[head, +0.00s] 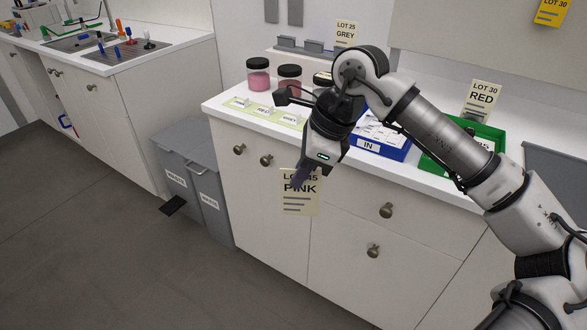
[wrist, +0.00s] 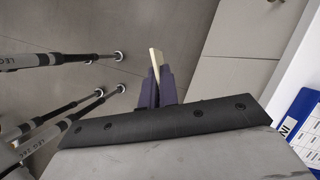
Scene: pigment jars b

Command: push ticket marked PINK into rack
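The ticket marked PINK (head: 299,201) is a cream card reading LOT 45 in front of the white cabinet doors. My gripper (head: 304,176) is shut on its upper part, and the card hangs below the fingers. In the wrist view the ticket (wrist: 156,58) shows as a thin pale edge between my dark fingers (wrist: 160,88). At the back of the counter is a low ledge with small grey holders (head: 314,46); the GREY ticket (head: 346,33) stands beside them. I cannot tell for sure whether this is the rack.
A blue IN tray (head: 390,151) and a green tray (head: 435,158) lie to the right, with the RED ticket (head: 480,99) behind. Grey bins (head: 190,160) stand left of the cabinet.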

